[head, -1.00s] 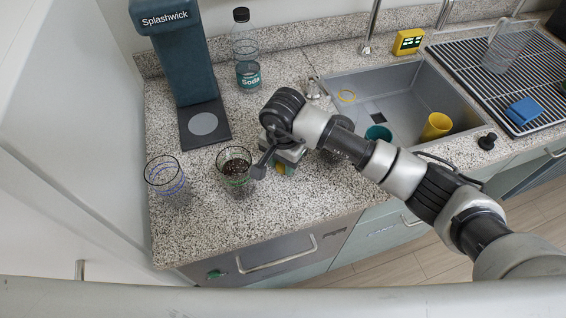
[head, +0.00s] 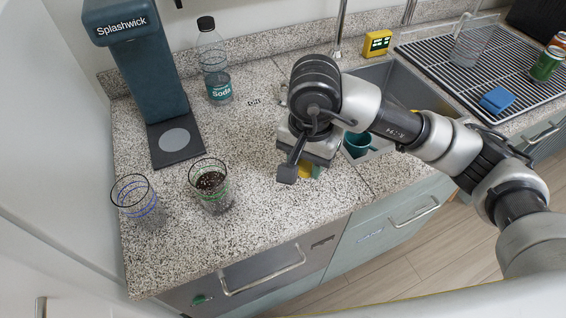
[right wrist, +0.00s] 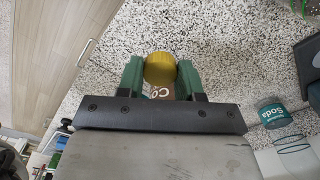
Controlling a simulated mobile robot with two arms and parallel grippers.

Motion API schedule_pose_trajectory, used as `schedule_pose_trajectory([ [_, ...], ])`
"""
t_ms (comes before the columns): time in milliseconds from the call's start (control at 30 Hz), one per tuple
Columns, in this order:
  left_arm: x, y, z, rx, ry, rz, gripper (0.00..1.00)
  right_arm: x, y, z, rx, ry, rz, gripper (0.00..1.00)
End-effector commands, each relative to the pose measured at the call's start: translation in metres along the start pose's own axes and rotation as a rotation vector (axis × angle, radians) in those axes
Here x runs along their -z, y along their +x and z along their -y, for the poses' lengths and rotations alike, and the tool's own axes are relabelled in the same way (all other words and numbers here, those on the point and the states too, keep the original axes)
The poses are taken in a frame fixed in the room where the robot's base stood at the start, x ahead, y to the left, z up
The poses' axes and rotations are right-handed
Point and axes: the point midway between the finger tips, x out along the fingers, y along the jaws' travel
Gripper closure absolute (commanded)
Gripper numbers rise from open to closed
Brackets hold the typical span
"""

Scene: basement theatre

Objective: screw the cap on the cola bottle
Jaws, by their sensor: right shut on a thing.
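My right gripper (right wrist: 160,75) points down over the counter, with a green finger on each side of a round yellow cap (right wrist: 161,68). Its fingers are shut on this cap. A brown surface with white letters "Co" (right wrist: 160,91), apparently the cola bottle, shows between the fingers beside the cap, mostly hidden by the gripper body. I cannot tell whether the cap is seated on it. In the head view a little yellow shows under my right gripper (head: 308,168); the bottle is hidden there. My left gripper is not in view.
A glass with dark contents (head: 212,187) and an empty glass (head: 136,200) stand left of my gripper. Behind are a soda bottle (head: 218,88) and the Splashwick dispenser (head: 137,70). The sink (head: 400,80) and drying rack (head: 445,62) lie right. Counter between glasses and gripper is clear.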

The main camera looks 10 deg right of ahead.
Motion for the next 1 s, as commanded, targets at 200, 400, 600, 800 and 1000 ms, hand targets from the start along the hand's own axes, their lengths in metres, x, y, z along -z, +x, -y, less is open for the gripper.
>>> schedule_pose_trajectory([
  [200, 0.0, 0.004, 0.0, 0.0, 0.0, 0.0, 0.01, -0.001, -0.008, -0.013, 0.0, 0.001, -0.001, 0.86],
  [400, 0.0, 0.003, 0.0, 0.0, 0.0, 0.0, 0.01, -0.001, -0.009, -0.014, 0.0, 0.0, -0.001, 0.86],
  [600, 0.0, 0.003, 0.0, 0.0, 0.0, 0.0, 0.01, 0.0, -0.008, -0.015, 0.0, -0.004, 0.0, 0.86],
  [800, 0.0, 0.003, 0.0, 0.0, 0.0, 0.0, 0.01, 0.013, 0.019, -0.047, -0.003, -0.175, 0.002, 0.86],
  [1000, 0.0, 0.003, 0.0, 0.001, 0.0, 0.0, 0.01, 0.024, 0.051, -0.092, -0.002, -0.452, 0.002, 0.86],
])
